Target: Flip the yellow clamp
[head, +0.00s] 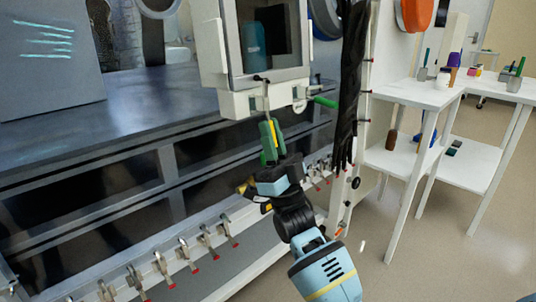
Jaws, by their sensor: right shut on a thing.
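The yellow clamp (266,98) is on the lower front frame of the glovebox hatch. Its thin metal rod stands nearly upright with a dark tip at the top. My right gripper (271,128) comes up from below with green fingers. It is shut on the clamp's handle, and only a narrow yellow strip shows between the fingers. The fingers hide the rest of the handle. My left gripper is out of the picture.
A green-handled clamp (322,101) sticks out to the right beside the hatch (268,42). A black glove (350,90) hangs close by on the right. Several red-tipped clamps (205,242) line the lower rail. White tables (415,94) stand further right.

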